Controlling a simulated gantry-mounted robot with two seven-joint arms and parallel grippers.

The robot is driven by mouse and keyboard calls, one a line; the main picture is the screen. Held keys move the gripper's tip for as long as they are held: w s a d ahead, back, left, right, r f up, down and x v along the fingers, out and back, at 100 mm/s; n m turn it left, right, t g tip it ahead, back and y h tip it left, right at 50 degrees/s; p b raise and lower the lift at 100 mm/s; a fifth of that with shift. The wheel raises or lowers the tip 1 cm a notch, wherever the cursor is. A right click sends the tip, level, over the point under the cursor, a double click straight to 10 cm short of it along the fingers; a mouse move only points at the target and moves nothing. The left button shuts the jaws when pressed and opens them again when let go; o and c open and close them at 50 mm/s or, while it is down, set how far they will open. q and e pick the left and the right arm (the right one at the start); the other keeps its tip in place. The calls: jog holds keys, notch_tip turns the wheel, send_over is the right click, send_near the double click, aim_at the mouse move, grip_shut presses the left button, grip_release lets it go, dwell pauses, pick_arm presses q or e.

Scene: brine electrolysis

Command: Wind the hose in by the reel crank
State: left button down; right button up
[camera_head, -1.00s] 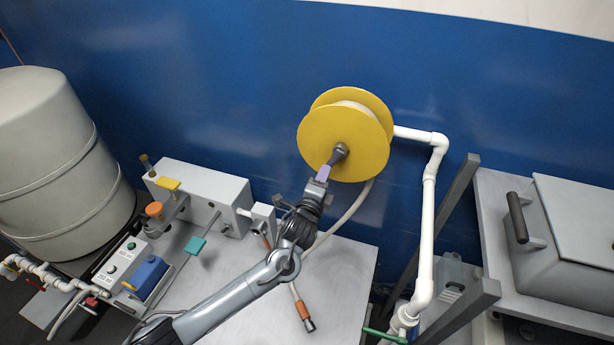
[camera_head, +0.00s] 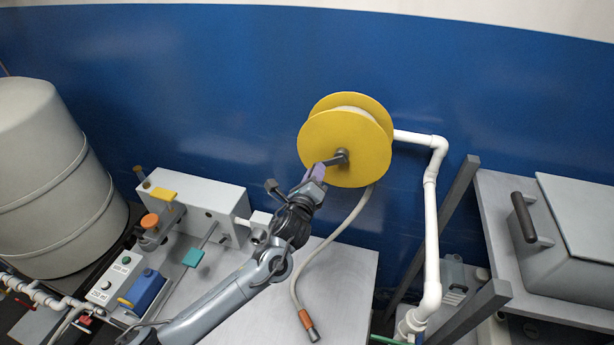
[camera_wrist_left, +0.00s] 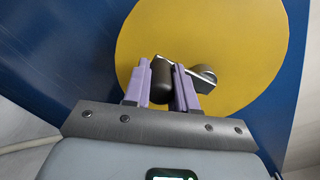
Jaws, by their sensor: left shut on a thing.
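The yellow hose reel (camera_head: 352,140) is in front of the blue wall, its round face towards me. Its dark crank arm (camera_head: 338,157) points left and slightly down from the hub. My left gripper (camera_head: 316,173) has purple fingers and is shut on the crank's dark handle (camera_wrist_left: 161,81), with a finger on each side in the left wrist view. The pale hose (camera_head: 330,235) hangs from the bottom of the reel and curves down over the grey bench, ending in an orange and metal tip (camera_head: 308,323). My right gripper is not in view.
A white pipe (camera_head: 430,215) runs from right of the reel downwards. A grey machine box (camera_head: 200,205) with coloured handles and a blue block (camera_head: 147,290) stand left of my arm. A large grey tank (camera_head: 45,180) is far left. A lidded grey box (camera_head: 560,230) is at right.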

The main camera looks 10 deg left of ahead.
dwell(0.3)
pick_arm(q)
jog(key=c, duration=0.9)
grip_release()
jog(key=s+a+b, duration=0.2)
jog(key=s, duration=0.8)
jog(key=shift+s, duration=0.3)
